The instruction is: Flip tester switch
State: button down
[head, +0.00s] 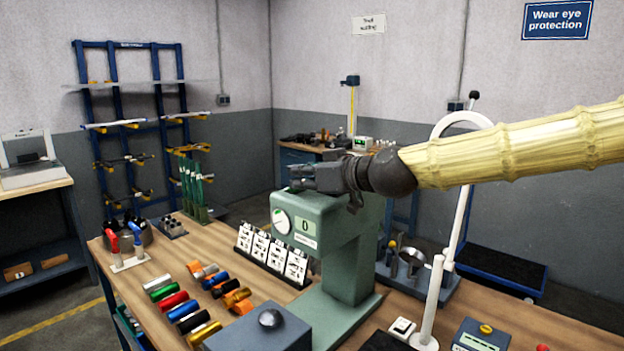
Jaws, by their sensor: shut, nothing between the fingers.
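A green bench tester (352,253) stands on the wooden bench, with a round white dial (282,222) and a small display (306,226) reading 0 on its head. I cannot make out a switch on its visible faces. A small white switch-like block (403,327) sits on the bench to the right of the tester's base; which way it is set is too small to tell. My gripper (296,178) is shut and empty, pointing left at the top of the tester's head. It hides part of that top; I cannot tell whether it touches.
White cards (272,254) stand left of the tester, with several coloured cylinders (178,307) in front. A blue-grey box with a dark knob (258,333) is at the front. A white lamp-like stand (432,300) rises at right. Bare bench shows at the left (165,257).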

jog(key=shift+r+p, duration=0.3)
jog(key=shift+r, duration=0.05)
jog(key=r, duration=0.1)
jog(key=r+p, duration=0.1)
jog(key=r, duration=0.1)
jog(key=shift+s+r, duration=0.3)
jog(key=b+v, duration=0.2)
jog(key=v, duration=0.7)
jog(key=shift+s+b, duration=0.3)
jog(key=shift+b, duration=0.05)
jog(key=shift+d+f, duration=0.1)
